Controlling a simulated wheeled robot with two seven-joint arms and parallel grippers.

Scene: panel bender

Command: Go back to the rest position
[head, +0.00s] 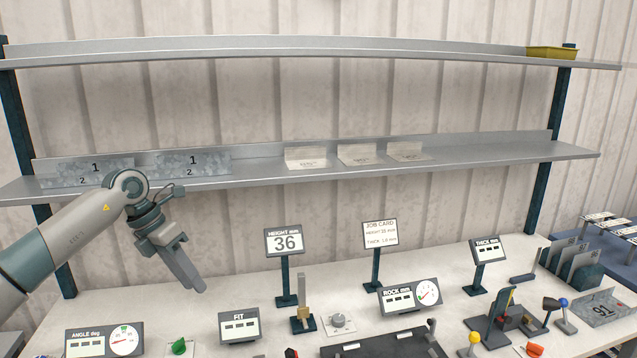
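My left gripper (194,286) hangs in the air at the left, above the bench and in front of the lower shelf. Its fingers point down and a little right, and nothing shows between them. The fingers look close together, but I cannot tell if they are open or shut. My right gripper is not in view.
Below is the bench (235,290) with a height display reading 36 (284,242), a job card (380,233), gauges and levers. The lower shelf (255,174) holds two grey plates marked 1 and 2 and several bent pieces. A yellow tray (551,53) sits on the upper shelf.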

